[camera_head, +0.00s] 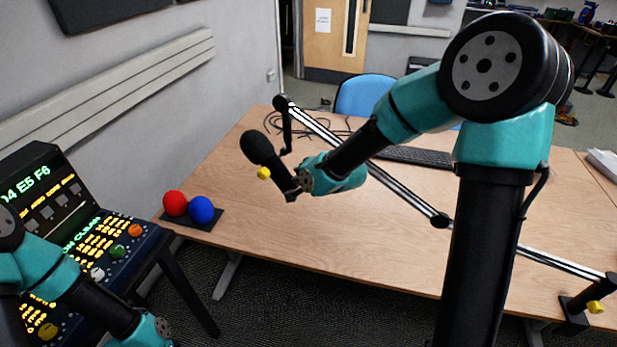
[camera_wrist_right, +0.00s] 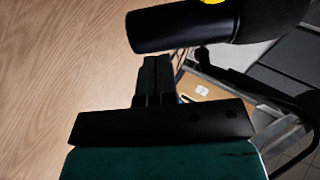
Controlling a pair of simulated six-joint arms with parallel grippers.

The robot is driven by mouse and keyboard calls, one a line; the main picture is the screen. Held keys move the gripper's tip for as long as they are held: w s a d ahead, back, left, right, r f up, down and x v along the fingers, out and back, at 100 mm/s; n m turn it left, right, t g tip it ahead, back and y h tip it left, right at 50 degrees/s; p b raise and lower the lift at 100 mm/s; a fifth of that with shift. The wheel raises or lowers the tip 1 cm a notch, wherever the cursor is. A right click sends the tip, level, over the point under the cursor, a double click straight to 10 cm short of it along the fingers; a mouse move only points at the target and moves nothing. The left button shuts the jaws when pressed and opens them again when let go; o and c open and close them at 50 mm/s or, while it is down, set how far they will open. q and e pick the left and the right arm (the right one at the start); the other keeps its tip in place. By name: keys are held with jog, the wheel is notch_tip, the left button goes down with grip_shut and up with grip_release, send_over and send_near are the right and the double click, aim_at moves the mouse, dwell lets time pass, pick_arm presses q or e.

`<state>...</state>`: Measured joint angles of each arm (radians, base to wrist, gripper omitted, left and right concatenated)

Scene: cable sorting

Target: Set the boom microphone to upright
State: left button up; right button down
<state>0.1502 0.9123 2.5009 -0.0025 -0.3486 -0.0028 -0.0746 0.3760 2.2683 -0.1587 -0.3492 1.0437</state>
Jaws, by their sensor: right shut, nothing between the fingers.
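The boom microphone has a black foam head (camera_head: 257,147) and a dark body, tilted with the head up and left in the head view. A yellow knob (camera_head: 264,173) sits beside its body. It hangs from a silver jointed boom (camera_head: 400,188) clamped at the desk's right. My right gripper (camera_head: 292,189) is at the lower end of the microphone body. In the right wrist view my shut fingers (camera_wrist_right: 154,68) are empty, with tips just below the black body (camera_wrist_right: 180,28); I cannot tell whether they touch it. My left arm shows at bottom left, its gripper out of frame.
The wooden desk (camera_head: 340,240) holds a keyboard (camera_head: 415,156), loose cables (camera_head: 335,124), and a dark pad with a red ball (camera_head: 175,203) and a blue ball (camera_head: 201,210). A lit control panel (camera_head: 100,245) stands at left. A blue chair (camera_head: 366,95) is behind.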

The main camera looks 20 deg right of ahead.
aim_at(288, 180)
jog(key=shift+x, duration=1.95)
jog(key=shift+a, duration=0.1)
